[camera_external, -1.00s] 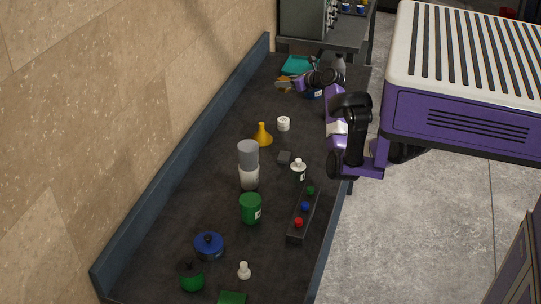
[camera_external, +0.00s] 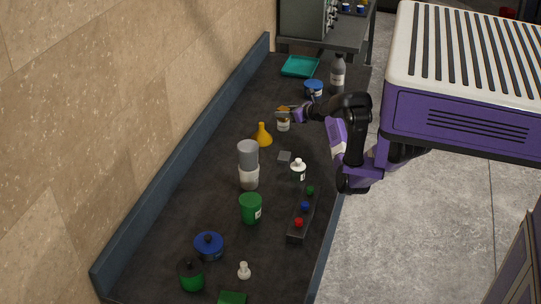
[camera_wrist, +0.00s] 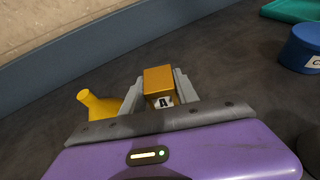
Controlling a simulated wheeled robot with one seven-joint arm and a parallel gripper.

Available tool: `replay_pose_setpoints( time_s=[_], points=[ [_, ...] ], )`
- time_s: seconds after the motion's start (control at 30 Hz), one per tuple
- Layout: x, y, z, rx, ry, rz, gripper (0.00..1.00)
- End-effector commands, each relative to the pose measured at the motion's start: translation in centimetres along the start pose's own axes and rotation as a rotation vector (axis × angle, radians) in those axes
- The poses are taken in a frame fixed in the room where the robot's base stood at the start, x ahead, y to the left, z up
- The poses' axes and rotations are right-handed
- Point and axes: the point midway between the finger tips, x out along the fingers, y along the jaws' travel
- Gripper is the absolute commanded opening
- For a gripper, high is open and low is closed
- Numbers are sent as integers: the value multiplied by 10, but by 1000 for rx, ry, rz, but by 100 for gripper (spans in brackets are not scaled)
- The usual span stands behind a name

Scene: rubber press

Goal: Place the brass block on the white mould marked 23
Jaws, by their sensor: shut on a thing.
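The brass block (camera_external: 283,109) is held between the fingers of my gripper (camera_external: 280,111). In the wrist view the block (camera_wrist: 158,78) shows as a gold cube between two grey fingers. A white label with an A shows at its lower face. A small white mould (camera_external: 283,126) stands right below the gripper in the external view. Its mark cannot be read here, and its top is partly hidden by the gripper and block. I cannot tell whether the block touches it. The mould cannot be made out in the wrist view.
A yellow funnel (camera_external: 264,136) stands close by at the left, also in the wrist view (camera_wrist: 100,105). A blue container (camera_external: 313,88), teal tray (camera_external: 300,66) and grey bottle (camera_external: 338,72) are behind. A small grey block (camera_external: 284,156) and white bottle (camera_external: 298,171) stand nearer the front.

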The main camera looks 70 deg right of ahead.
Motion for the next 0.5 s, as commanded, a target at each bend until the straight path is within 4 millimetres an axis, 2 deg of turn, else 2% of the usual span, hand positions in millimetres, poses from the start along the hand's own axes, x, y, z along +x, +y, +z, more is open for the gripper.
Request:
replay_pose_setpoints(
  time_s=[0.37,0.4,0.47,0.5],
  points=[
    [2,0,-1,-2,-4,0,0],
    [2,0,-2,-2,-1,1,44],
    [2,0,-2,-2,0,1,56],
    [1,0,-2,-2,0,1,58]
  ],
)
